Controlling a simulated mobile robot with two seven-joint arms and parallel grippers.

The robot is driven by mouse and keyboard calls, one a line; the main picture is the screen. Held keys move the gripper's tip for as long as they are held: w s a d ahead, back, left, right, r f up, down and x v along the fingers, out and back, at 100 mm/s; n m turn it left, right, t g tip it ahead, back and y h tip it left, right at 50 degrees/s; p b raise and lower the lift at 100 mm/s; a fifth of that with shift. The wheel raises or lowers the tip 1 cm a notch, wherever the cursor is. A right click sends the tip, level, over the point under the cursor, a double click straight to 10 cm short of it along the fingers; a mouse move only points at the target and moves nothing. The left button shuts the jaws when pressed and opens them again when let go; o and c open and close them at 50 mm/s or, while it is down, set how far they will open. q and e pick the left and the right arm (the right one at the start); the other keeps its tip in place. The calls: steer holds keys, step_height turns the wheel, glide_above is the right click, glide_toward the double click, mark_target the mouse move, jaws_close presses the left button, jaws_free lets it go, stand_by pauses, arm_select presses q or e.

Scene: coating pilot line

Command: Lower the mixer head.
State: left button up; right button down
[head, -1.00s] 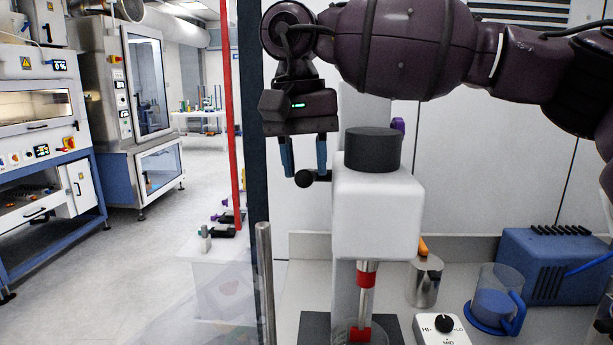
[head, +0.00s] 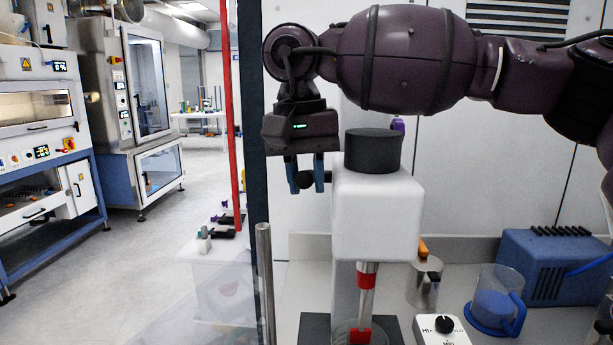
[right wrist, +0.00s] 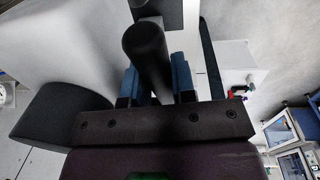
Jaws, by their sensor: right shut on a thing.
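The mixer head (head: 377,215) is a white block with a dark grey cap (head: 372,151) on top. A metal shaft (head: 367,290) with red bands runs down from it into a clear vessel (head: 358,335), partly cut off at the bottom edge. A black round knob (head: 304,180) sticks out at the head's left side. My right gripper (head: 305,178) points down over it and is shut on the knob, with a blue finger on each side. In the right wrist view the dark knob (right wrist: 146,42) runs between the blue fingers (right wrist: 158,82). My left gripper is not in view.
A control box with a dial (head: 442,328), a metal beaker (head: 424,283), a clear jug (head: 495,302) and a blue unit (head: 553,266) stand right of the mixer. A metal post (head: 265,285) and a dark upright (head: 252,110) stand close on the left.

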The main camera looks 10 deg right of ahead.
steer(key=shift+s+f+t+b, duration=0.15)
steer(key=shift+f+t+b, duration=0.15)
steer(key=shift+f+t, duration=0.35)
steer(key=shift+r, duration=0.1)
steer(key=c, duration=1.2)
jaws_free()
steer(key=shift+r, duration=0.1)
steer(key=r, duration=0.3)
steer(key=a+r, duration=0.1)
steer(key=r, duration=0.3)
steer(key=s+r, duration=0.1)
steer(key=r, duration=0.2)
steer(key=shift+s+a+r, duration=0.1)
steer(key=shift+a+r, duration=0.05)
steer(key=shift+r, duration=0.15)
